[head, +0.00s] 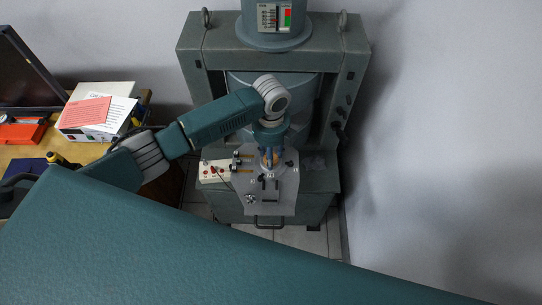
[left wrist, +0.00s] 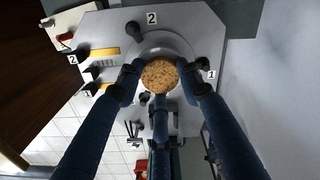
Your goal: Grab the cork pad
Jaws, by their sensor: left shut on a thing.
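The cork pad (left wrist: 159,75) is a round, speckled brown disc in the middle of the left wrist view. My left gripper (left wrist: 160,80) is shut on it, with blue fingers at its left and right sides and another below. In the head view my left gripper (head: 271,155) points down over the grey plate on the machine, with only a small tan patch showing between its fingers. Under the pad is a round grey disc (left wrist: 183,42); whether the pad touches it is unclear. My right gripper is not in view.
The plate (head: 285,200) carries black knobs, yellow-handled parts and number labels. A white control box (head: 215,171) sits at its left. The machine's grey frame (head: 355,65) rises behind. A wooden desk (head: 75,152) with papers (head: 85,112) stands left.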

